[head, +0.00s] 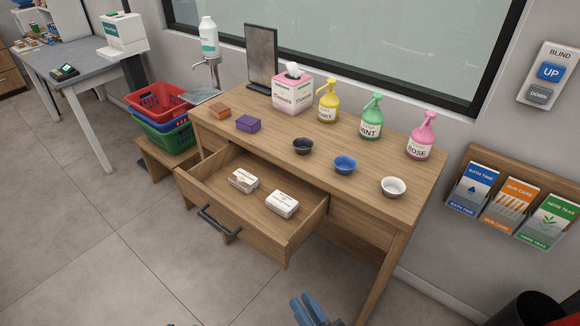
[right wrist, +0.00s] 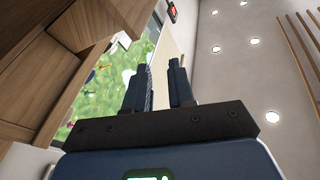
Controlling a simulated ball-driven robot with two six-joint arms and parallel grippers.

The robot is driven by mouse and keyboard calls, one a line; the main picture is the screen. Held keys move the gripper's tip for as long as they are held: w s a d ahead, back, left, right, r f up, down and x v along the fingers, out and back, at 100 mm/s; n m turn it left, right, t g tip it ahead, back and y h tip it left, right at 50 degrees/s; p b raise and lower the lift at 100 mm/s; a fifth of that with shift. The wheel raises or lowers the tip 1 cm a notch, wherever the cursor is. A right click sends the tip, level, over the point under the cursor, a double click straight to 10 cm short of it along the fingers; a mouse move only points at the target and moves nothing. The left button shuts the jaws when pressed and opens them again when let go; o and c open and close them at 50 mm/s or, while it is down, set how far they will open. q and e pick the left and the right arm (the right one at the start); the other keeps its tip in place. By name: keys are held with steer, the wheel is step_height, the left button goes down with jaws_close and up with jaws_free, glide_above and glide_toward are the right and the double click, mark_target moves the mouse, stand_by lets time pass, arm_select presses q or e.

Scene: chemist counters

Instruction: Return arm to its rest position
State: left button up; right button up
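My right gripper (head: 309,308) shows at the bottom edge of the head view, in front of the wooden desk (head: 215,135) and apart from it. Its two blue fingers stand apart with nothing between them. In the right wrist view the fingers (right wrist: 160,68) also have an empty gap.
On the desk stand yellow (head: 328,103), green (head: 371,119) and pink (head: 421,139) pump bottles, three small bowls (head: 345,164), a tissue box (head: 292,92) and two small blocks (head: 248,124). Stacked baskets (head: 165,137) stand left. A leaflet rack (head: 510,203) hangs right. Floor (head: 70,235) at left is clear.

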steer(key=s+d+r+m+h, duration=0.1)
steer(key=s+d+h, duration=0.1)
steer(key=d, duration=0.4)
steer(key=s+d+r+h+p, duration=0.1)
steer(key=s+d+h, duration=0.2)
steer(key=d+h, duration=0.2)
steer(key=s+d+m+h, duration=0.1)
steer(key=s+d+h, duration=0.1)
steer(key=d, duration=0.5)
steer(key=shift+s+r+m+h, duration=0.3)
steer(key=shift+r+h, duration=0.1)
steer(key=shift+h, duration=0.4)
steer(key=shift+d, duration=0.15)
